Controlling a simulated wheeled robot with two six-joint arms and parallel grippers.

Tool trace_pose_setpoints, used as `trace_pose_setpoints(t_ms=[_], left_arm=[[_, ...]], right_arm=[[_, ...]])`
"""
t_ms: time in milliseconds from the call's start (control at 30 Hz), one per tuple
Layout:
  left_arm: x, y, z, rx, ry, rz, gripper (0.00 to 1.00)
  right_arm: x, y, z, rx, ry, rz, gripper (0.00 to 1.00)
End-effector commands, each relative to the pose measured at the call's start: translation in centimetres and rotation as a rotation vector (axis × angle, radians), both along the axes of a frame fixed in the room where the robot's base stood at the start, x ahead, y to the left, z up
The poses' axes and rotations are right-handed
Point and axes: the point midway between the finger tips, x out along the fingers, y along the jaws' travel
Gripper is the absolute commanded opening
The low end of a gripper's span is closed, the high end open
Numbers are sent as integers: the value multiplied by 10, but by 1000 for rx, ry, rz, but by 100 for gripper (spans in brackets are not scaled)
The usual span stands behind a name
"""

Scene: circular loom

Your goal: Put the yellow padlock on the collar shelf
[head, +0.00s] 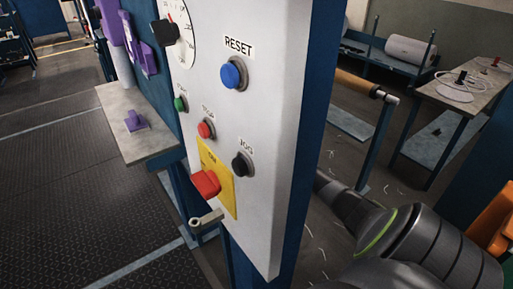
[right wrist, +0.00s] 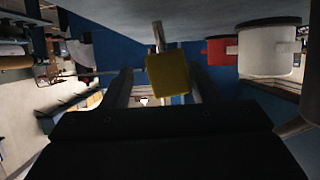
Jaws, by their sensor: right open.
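The yellow padlock (right wrist: 168,74) shows in the right wrist view, at the end of a pale metal rod, in line with the gap between my right fingers. My right gripper (right wrist: 156,84) is open, and I cannot tell whether it touches the padlock. In the head view, my right arm runs behind the control panel, which hides its gripper; I cannot make out the padlock there. A grey shelf (head: 157,137) at the left, bearing a small purple piece (head: 136,121), appears to be the collar shelf. My left gripper is not in view.
The white control panel (head: 262,130) stands in the middle, with buttons, a dial and a red switch handle (head: 206,184) on a yellow plate. A short metal peg (head: 206,220) juts out below it. Purple parts (head: 113,22) hang above the shelf. The shelf's front is bare.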

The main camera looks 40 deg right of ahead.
Motion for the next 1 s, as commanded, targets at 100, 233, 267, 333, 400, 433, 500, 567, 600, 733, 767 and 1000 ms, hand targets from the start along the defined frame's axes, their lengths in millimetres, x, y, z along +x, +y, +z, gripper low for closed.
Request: trace_pose_setpoints(t_ms=[100, 233, 267, 333, 400, 433, 500, 567, 600, 733, 767, 1000], left_arm=[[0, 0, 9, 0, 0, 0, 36], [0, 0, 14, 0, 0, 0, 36], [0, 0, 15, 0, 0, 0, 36], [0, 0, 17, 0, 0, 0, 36], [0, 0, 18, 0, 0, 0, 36], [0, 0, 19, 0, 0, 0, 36], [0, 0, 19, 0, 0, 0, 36], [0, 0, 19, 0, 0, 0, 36], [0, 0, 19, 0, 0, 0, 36], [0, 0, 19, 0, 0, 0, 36], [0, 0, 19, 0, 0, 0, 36], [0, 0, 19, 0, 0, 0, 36]], right_arm=[[-17, 1, 10, -4, 1, 2, 54], [-34, 4, 16, -3, 1, 2, 54], [-37, 4, 18, -2, 1, 2, 54], [-45, 5, 20, -3, 1, 1, 54], [-50, 6, 22, -3, 0, 1, 54], [-52, 6, 23, -2, 0, 1, 54], [-55, 6, 24, -1, 0, 1, 54], [-56, 7, 24, -1, 0, 1, 54], [-57, 7, 24, -1, 0, 0, 54], [-57, 7, 24, 0, -1, 0, 54], [-57, 7, 24, 0, -1, 0, 54], [-56, 7, 24, 0, -1, 1, 54]])
